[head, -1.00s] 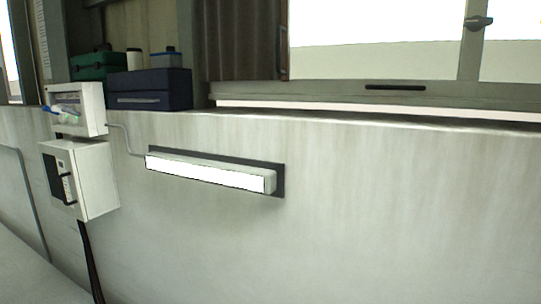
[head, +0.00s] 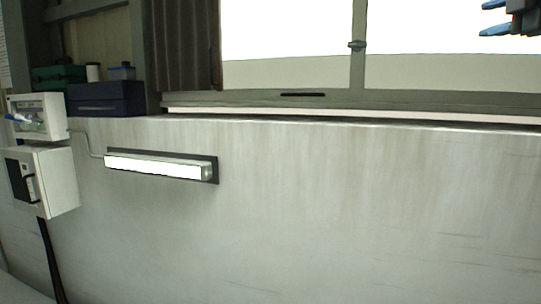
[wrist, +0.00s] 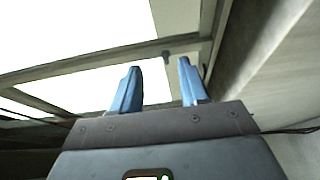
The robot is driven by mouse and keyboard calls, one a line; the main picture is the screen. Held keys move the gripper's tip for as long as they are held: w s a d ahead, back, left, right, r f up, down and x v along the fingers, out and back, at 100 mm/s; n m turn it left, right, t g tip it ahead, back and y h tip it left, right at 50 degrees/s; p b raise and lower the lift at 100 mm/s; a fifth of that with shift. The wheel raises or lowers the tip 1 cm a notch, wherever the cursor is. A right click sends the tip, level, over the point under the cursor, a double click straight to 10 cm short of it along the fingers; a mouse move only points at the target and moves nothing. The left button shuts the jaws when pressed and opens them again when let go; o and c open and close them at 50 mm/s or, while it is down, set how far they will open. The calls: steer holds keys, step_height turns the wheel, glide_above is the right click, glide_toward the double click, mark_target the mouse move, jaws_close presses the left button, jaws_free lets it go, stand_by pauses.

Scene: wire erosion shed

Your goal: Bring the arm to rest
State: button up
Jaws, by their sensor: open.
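My gripper (wrist: 160,85) shows in the wrist view with its two blue fingers apart and nothing between them. Behind the fingers are a bright window and its frame. In the head view, my gripper (head: 494,18) is at the top right corner, in front of the window, with its blue fingers pointing left. It is partly cut off by the picture edge, and the rest of my arm is out of view. It touches nothing that I can see.
A lit lamp bar (head: 155,166) is fixed to the pale wall (head: 350,220). White boxes (head: 45,182) with cables hang at the left. A dark blue case (head: 105,98) and a green box (head: 58,77) stand on the ledge. The window (head: 290,45) is above.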

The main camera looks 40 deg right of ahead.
steer(key=w+a+f+m+y, duration=0.15)
steer(key=w+f, duration=0.25)
steer(key=f, duration=0.4)
steer(key=w+a+f+m+t, duration=0.1)
steer(key=w+a+f+m, duration=0.3)
steer(key=f, duration=0.5)
steer(key=w+a+f+m, duration=0.1)
steer(key=w+a+f, duration=0.1)
steer(key=w+f, duration=0.45)
steer(key=s+a+f+m+y, duration=0.1)
steer(key=a+f+m, duration=0.1)
steer(key=a+f, duration=0.65)
steer(key=s+a+f+m+y, duration=0.15)
steer(key=a+f, duration=0.45)
steer(key=f, duration=0.6)
steer(key=s+a+f+m+g+y, duration=0.1)
steer(key=s+a+f, duration=0.5)
steer(key=a+f, duration=0.15)
steer(key=s+a+f+m, duration=0.2)
steer(key=s+a+f, duration=0.4)
steer(key=a, duration=0.3)
steer(key=s+a+y, duration=0.2)
steer(key=s+a, duration=0.2)
steer(key=s, duration=0.6)
steer(key=s+a+r+n+y, duration=0.1)
steer(key=s+a, duration=0.4)
steer(key=s, duration=0.5)
steer(key=shift+s+r+g+y, duration=0.2)
steer(key=shift+s+g+y, duration=0.15)
steer(key=shift+y, duration=0.25)
